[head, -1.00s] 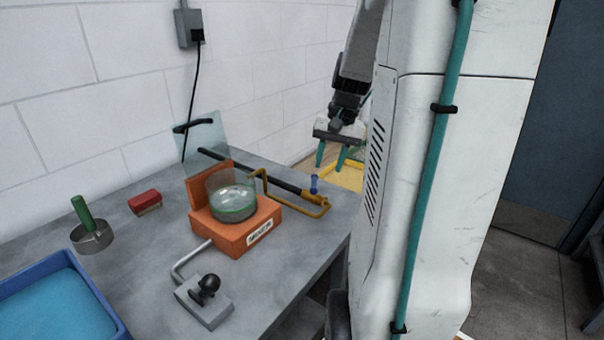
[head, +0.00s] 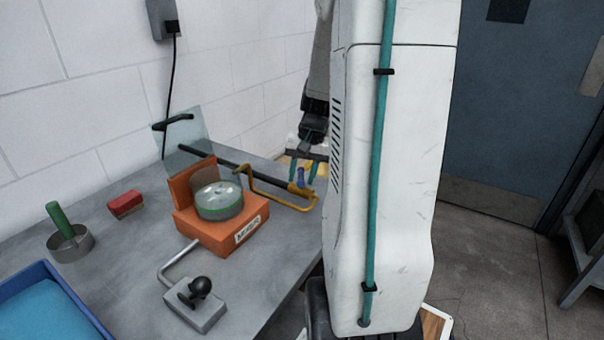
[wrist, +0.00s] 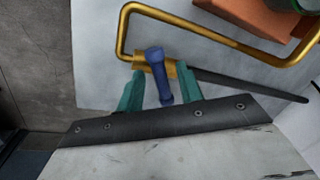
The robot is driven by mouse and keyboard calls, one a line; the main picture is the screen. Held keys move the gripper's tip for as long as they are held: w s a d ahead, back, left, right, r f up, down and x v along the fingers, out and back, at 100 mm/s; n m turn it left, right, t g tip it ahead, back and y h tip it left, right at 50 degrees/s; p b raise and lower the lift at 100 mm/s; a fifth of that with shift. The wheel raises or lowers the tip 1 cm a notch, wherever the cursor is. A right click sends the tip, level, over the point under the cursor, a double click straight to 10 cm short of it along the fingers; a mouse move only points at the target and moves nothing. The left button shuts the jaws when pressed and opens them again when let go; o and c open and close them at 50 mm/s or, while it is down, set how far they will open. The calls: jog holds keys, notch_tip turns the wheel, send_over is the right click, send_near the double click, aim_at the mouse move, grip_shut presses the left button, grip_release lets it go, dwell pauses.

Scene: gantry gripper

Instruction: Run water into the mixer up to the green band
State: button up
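The mixer (head: 222,230) is an orange stand with a white label, on the grey bench. It carries a clear round bowl (head: 219,202) with a green band; the exact water level against the band is hard to tell. A brass tap pipe (head: 265,200) bends from the bowl to the right and has a blue lever (head: 300,178). My gripper (head: 305,172) is at the lever, partly beside my white column. In the wrist view, the teal fingers of my gripper (wrist: 160,92) stand apart on both sides of the blue lever (wrist: 155,65), with small gaps.
A dark rod (head: 235,168) runs behind the mixer. A metal crank block with a black knob (head: 199,290) stands in front. A green-handled round tool (head: 68,238), a red block (head: 126,203) and a blue tray (head: 22,282) lie left. The bench (head: 120,275) has bare room between.

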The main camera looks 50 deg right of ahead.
grip_shut()
jog(key=shift+m, duration=0.3)
jog(key=shift+w+a+m+h, duration=0.1)
jog(key=shift+m+h, duration=0.15)
jog(key=shift+m, duration=1.1)
jog(key=shift+w+a+m+h, duration=0.1)
jog(key=shift+m+h, duration=0.15)
jog(key=shift+m, duration=1.4)
grip_release()
